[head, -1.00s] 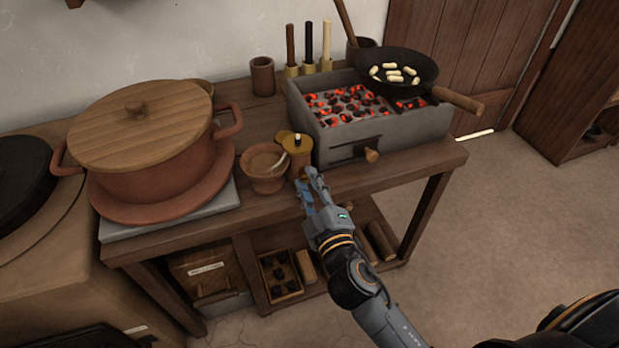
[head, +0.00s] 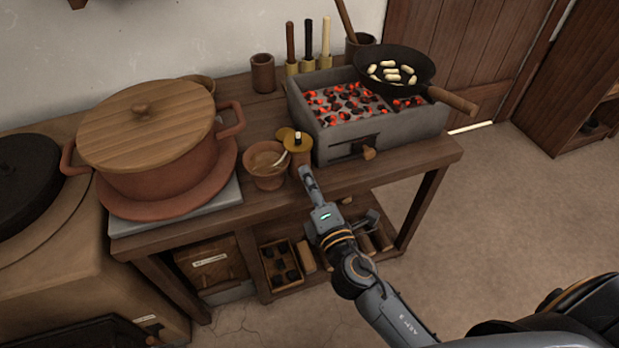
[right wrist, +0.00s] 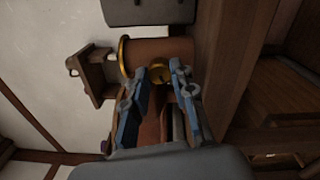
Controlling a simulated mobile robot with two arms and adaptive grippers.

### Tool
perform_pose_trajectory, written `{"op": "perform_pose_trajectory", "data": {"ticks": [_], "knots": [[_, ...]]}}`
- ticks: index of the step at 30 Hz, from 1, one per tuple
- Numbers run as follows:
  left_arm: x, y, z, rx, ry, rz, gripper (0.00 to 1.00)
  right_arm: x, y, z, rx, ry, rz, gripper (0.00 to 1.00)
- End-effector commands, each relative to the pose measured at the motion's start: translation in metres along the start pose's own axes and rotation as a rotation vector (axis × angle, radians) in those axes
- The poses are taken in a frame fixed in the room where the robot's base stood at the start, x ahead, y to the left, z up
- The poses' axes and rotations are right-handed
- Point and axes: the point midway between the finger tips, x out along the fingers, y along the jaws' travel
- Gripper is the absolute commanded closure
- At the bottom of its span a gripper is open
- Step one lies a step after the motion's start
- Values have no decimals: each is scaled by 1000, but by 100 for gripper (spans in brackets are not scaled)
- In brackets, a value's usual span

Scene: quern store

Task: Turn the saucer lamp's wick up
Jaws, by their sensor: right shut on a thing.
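The saucer lamp (head: 297,147) stands on the bench between a clay bowl and the brazier. It has a round brass top and a short pale wick (head: 297,136). My right gripper (head: 306,173) is at the lamp's front side, its fingers seen nearly edge-on. In the right wrist view the lamp's clay body with its brass rim (right wrist: 172,50) lies sideways. The gripper partly hides the lamp's lower front. My left gripper is not in view.
A clay bowl (head: 264,172) with a spoon sits close left of the lamp. The brazier (head: 345,142) with glowing coals and a pan (head: 396,85) stands at right. A large lidded pot (head: 165,165) is at left. The lower shelf holds boxes.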

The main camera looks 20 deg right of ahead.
Motion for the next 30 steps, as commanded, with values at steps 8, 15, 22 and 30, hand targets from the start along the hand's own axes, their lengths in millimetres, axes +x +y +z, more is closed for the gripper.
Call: {"op": "perform_pose_trajectory", "data": {"ticks": [8,15,22,30], "knots": [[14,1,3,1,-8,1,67,0,1,0,-100,5,1,100],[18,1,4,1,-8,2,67,0,0,0,-126,5,1,100],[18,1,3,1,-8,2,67,0,0,0,-126,5,1,100],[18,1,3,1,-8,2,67,0,0,0,-125,5,0,52]]}}
